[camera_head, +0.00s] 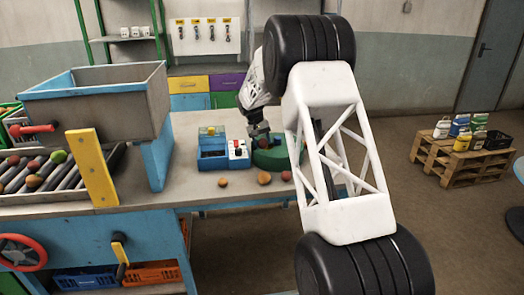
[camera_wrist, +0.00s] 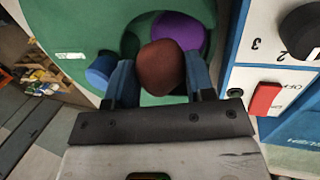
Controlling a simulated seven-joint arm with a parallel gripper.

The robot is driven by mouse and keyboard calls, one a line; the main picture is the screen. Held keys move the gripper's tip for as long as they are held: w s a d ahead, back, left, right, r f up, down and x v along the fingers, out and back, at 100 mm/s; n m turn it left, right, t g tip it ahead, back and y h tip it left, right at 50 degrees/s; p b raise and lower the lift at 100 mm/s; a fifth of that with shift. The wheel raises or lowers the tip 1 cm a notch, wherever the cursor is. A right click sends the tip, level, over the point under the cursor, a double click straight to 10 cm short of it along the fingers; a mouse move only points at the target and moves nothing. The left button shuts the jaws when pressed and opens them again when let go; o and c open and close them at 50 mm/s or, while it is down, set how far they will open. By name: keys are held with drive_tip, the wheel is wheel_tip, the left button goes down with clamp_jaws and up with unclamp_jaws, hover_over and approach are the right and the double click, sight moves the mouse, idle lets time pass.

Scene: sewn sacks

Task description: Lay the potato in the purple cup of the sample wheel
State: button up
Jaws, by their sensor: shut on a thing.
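A reddish-brown potato (camera_wrist: 161,66) is held between the two blue-grey fingers of my gripper (camera_wrist: 160,82) in the wrist view. The purple cup (camera_wrist: 180,34) shows just beyond the potato, inside a rounded opening in the green sample wheel (camera_wrist: 75,28). The potato overlaps part of the cup in this view; I cannot tell its height above it. In the head view my gripper (camera_head: 259,131) is over the green wheel (camera_head: 272,159), whose right side is hidden behind my arm. The potato cannot be made out there.
A blue knob (camera_wrist: 101,70) stands on the wheel, left of my gripper. A white panel with a red switch (camera_wrist: 264,98) is close on the right. In the head view, a blue box (camera_head: 211,151) stands left of the wheel and round produce (camera_head: 264,178) lies in front.

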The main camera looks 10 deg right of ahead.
drive_tip(key=shift+f, duration=0.25)
drive_tip(key=shift+f, duration=1.85)
drive_tip(key=shift+f, duration=0.2)
drive_tip(key=o, duration=0.7)
drive_tip(key=shift+r, duration=0.1)
drive_tip(key=v, duration=1.2)
drive_tip(key=shift+a, duration=0.1)
